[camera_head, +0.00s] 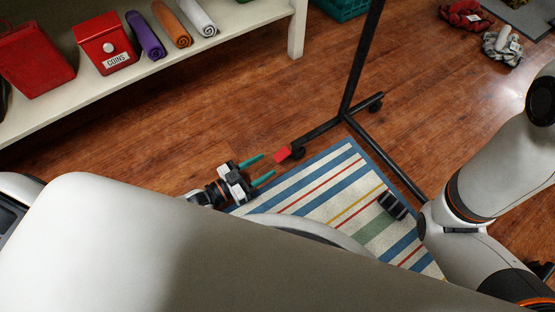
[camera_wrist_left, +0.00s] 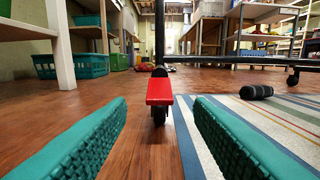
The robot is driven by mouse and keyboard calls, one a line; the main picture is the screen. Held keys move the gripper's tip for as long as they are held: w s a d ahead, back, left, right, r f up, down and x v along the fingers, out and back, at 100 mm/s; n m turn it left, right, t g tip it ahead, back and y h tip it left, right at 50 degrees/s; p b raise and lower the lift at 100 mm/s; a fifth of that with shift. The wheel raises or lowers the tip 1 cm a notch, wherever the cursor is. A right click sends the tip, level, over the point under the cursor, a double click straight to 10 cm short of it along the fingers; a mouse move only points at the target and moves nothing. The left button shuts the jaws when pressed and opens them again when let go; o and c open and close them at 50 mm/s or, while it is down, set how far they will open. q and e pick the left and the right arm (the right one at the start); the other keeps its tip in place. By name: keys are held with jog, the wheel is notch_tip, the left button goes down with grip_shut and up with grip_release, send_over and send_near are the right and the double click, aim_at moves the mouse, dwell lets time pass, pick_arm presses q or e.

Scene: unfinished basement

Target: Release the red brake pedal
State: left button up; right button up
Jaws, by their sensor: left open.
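The red brake pedal (camera_head: 283,154) sits on a caster at the near end of the black rack's base (camera_head: 320,132) in the head view. In the left wrist view the pedal (camera_wrist_left: 159,92) is straight ahead, tilted above its dark wheel (camera_wrist_left: 159,116). My left gripper (camera_head: 263,167) is low by the floor, just short of the pedal, with its teal fingers pointing at it. In the wrist view its fingers (camera_wrist_left: 160,130) are open, one to each side of the pedal's line, and do not touch it. My right arm shows at the right; its gripper is not clearly visible.
A striped rug (camera_head: 340,190) lies under and beside the rack, with a dark cylinder (camera_wrist_left: 256,92) on it. A white shelf (camera_head: 180,60) with a coin box (camera_head: 104,44) and rolled towels stands at the upper left.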

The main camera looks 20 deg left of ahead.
aim_at(277, 158)
pick_arm(q)
jog(key=b+x, duration=0.1)
jog(key=x, duration=0.3)
jog(key=shift+w+d+f+b, duration=0.15)
jog(key=shift+b, duration=0.25)
jog(key=shift+w+d, duration=0.4)
jog(key=shift+w, duration=0.1)
